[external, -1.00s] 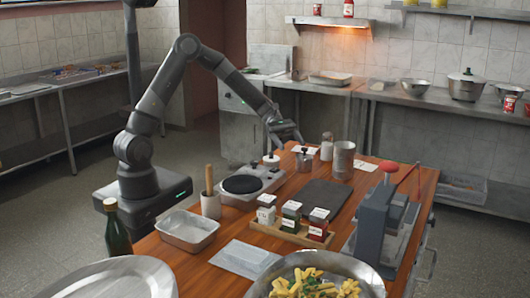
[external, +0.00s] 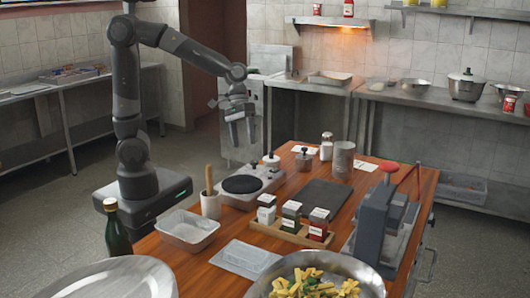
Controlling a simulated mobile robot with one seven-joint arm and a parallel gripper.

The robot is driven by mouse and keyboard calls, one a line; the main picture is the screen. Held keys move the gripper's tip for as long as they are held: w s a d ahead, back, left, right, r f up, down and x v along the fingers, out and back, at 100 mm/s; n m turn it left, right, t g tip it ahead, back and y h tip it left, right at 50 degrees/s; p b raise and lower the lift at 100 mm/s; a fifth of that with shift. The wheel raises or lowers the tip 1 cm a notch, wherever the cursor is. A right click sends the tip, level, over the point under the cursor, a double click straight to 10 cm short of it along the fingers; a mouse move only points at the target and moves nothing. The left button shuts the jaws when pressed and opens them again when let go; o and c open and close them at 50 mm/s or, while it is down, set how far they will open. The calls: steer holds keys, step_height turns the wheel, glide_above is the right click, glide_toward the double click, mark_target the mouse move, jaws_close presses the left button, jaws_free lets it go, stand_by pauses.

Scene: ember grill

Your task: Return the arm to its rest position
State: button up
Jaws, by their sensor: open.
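My gripper (external: 238,124) hangs with its fingers pointing down and spread apart, with nothing between them. It is in the air, above and behind the hot plate (external: 241,184) in the picture, clear of the wooden table (external: 190,262). My arm rises from the base at the left, bends at the top and reaches to the right.
The table holds a metal tray (external: 188,231), a spice rack (external: 284,236), a dark board (external: 312,208), a metal cup (external: 343,160), a press (external: 378,222) and a bowl of food (external: 315,270). A bottle (external: 117,230) stands front left. The air around my gripper is free.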

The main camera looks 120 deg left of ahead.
steer(key=s+d+r+m+t+y, duration=0.2)
steer(key=s+d+r+m+y, duration=0.1)
steer(key=s+d+m, duration=0.9)
steer(key=s+r+m, duration=0.1)
steer(key=s+m, duration=0.1)
steer(key=s, duration=0.2)
steer(key=shift+s+r, duration=0.2)
